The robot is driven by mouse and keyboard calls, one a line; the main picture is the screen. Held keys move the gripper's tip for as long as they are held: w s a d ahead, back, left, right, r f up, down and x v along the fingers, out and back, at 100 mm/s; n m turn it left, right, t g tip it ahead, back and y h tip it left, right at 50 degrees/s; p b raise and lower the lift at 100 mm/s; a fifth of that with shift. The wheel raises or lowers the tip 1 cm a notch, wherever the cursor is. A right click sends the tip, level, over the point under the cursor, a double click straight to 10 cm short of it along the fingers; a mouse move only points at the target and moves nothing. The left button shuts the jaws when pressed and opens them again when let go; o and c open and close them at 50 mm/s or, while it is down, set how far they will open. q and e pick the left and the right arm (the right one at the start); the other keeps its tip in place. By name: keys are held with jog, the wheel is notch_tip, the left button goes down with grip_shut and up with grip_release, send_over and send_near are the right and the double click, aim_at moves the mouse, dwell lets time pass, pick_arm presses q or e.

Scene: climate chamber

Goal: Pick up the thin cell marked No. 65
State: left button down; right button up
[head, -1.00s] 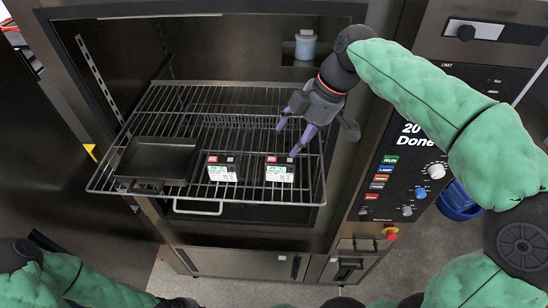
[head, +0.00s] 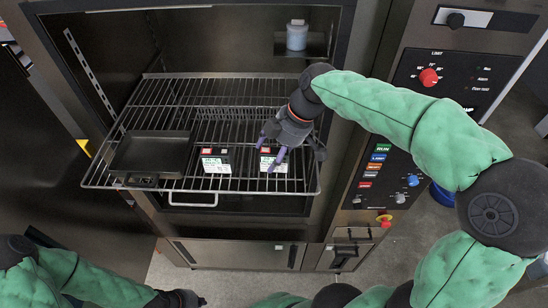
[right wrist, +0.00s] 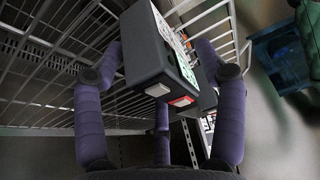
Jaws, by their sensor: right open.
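Two thin black cells with white and green labels lie on the wire rack: a left cell (head: 216,162) and a right cell (head: 268,163). The label numbers are too small to read, so I cannot tell which is No. 65. My right gripper (head: 289,155) is open, with its purple fingers over and beside the right cell, partly hiding it. In the right wrist view, a black cell (right wrist: 150,50) with red and white terminals lies between the spread fingers; contact is unclear. My left gripper (head: 180,299) is at the bottom edge; its fingers are not clear.
A dark shallow tray (head: 150,155) sits on the rack (head: 185,100) left of the cells. A white-lidded jar (head: 297,35) stands at the back right of the chamber. The control panel (head: 395,165) is to the right. The rack behind the cells is clear.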

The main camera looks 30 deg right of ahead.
grip_shut()
jog(key=shift+r, duration=0.1)
